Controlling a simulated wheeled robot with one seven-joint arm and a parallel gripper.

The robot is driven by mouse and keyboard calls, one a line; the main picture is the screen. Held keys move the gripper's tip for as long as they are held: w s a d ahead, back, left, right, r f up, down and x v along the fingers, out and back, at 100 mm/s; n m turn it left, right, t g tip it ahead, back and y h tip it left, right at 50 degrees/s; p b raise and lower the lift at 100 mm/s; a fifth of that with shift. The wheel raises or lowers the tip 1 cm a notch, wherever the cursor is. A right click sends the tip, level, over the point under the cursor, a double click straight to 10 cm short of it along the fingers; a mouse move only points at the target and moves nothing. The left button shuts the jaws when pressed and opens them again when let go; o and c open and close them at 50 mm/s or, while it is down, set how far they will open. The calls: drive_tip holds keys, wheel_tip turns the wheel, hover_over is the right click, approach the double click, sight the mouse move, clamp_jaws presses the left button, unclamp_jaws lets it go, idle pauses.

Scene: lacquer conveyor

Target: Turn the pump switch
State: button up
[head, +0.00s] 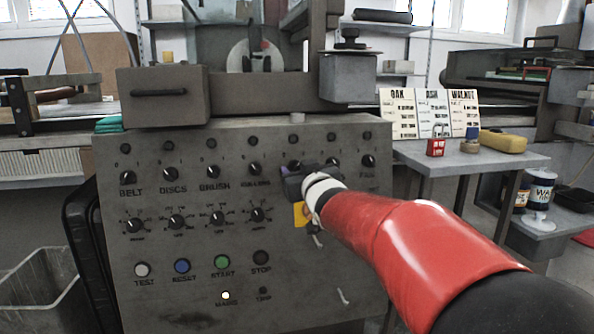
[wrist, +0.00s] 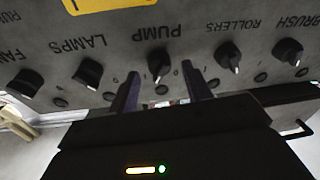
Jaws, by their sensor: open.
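The pump switch (wrist: 158,65) is a small black rotary knob with a light pointer mark, under the inverted word PUMP in the wrist view. In the head view the knob (head: 296,165) shows just above my gripper, partly hidden. My gripper (wrist: 160,70) is open, its two dark purple fingers reaching toward the panel, one on each side of the pump switch. Nothing is between the fingers except the knob; I cannot tell whether they touch it. In the head view my gripper (head: 298,178) is at the panel's right part, and its fingers are mostly hidden.
The grey control panel (head: 190,235) carries similar knobs close by: the lamps knob (wrist: 88,72) and the rollers knob (wrist: 229,57). A yellow label (wrist: 100,4) is near the pump switch. A side table (head: 455,160) with sample cards stands at the right.

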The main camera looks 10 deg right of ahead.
drive_tip(key=shift+w, duration=0.6)
drive_tip(key=c, duration=1)
drive_tip(key=shift+o, duration=0.2)
drive_tip(key=shift+n, duration=0.3)
drive_tip(key=n+g+y+p, duration=0.1)
drive_tip(key=n+p, duration=0.2)
drive_tip(key=n, duration=0.3)
drive_tip(key=shift+r, duration=0.2)
drive_tip(key=n+g+p, duration=0.1)
drive_tip(key=n+p, duration=0.2)
drive_tip(key=n, duration=0.3)
drive_tip(key=shift+y, duration=0.4)
drive_tip(key=shift+f+n, duration=0.1)
drive_tip(key=shift+n, duration=0.2)
